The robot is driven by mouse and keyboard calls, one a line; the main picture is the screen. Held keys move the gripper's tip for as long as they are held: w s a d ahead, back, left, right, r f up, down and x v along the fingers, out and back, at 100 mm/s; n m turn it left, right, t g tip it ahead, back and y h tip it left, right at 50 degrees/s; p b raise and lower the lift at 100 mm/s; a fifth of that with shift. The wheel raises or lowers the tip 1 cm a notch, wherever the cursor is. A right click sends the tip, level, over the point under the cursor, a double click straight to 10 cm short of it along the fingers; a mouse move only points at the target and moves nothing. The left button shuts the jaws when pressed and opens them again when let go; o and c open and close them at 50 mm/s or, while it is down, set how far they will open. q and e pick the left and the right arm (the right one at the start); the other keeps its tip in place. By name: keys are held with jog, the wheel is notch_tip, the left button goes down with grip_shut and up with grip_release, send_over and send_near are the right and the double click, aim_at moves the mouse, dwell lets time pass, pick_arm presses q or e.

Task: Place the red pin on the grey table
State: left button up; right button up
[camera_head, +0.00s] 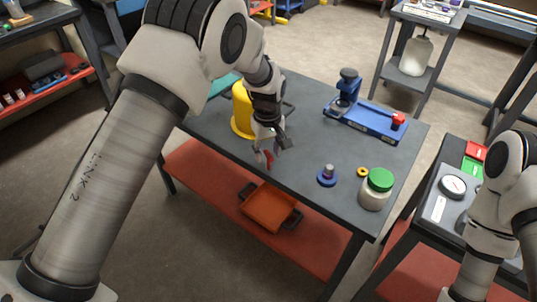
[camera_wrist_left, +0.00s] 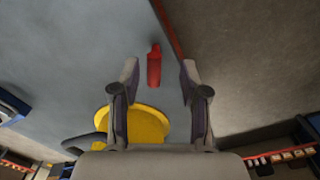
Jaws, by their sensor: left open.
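The red pin (camera_head: 268,159) is at the grey table's (camera_head: 300,100) near side, just below my left gripper's fingertips. In the left wrist view the red pin (camera_wrist_left: 154,66) shows against the grey tabletop, close to the table edge and between the lines of the two fingers, beyond their tips. Whether the pin touches the table is hard to tell. My right arm shows at the right, its gripper out of view.
A yellow round object (camera_head: 242,112) stands beside my left gripper. An orange tray (camera_head: 268,212) sits on the red lower shelf.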

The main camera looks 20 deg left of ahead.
aim_at(268, 154)
pick_arm(q)
jog(key=f, duration=0.2)
jog(key=w+f, duration=0.1)
jog(key=f, duration=0.1)
jog(key=shift+w+f, duration=0.2)
jog(key=shift+s+r, duration=0.25)
jog(key=shift+c, duration=0.7)
grip_shut()
